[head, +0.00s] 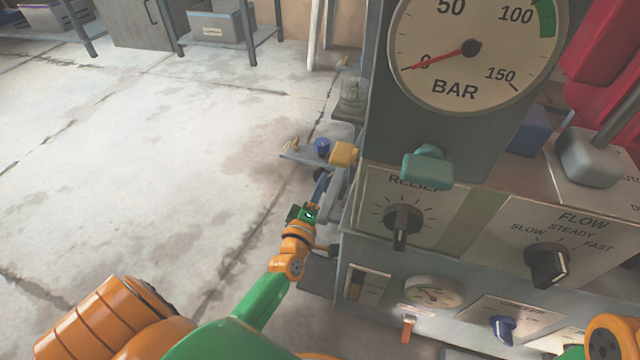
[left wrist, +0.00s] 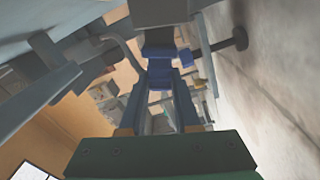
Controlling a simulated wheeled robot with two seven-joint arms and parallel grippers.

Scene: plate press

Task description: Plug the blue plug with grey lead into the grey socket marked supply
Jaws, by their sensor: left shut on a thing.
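My left gripper (head: 322,182) reaches away along the left side of the press, its fingers beside the small side shelf. In the left wrist view the left gripper (left wrist: 160,88) is shut on the blue plug (left wrist: 160,76), which sits between the fingertips. A grey block (left wrist: 160,14) lies just beyond the plug; I cannot tell whether they touch, or whether it is the supply socket. The grey lead cannot be made out for certain. No supply marking is readable. My right gripper is out of view.
The side shelf (head: 290,155) carries a blue round piece (head: 322,147) and a yellow block (head: 343,153). The press panel with its relief knob (head: 402,222) and large gauge (head: 470,48) stands close on the right. Open concrete floor (head: 150,140) lies to the left.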

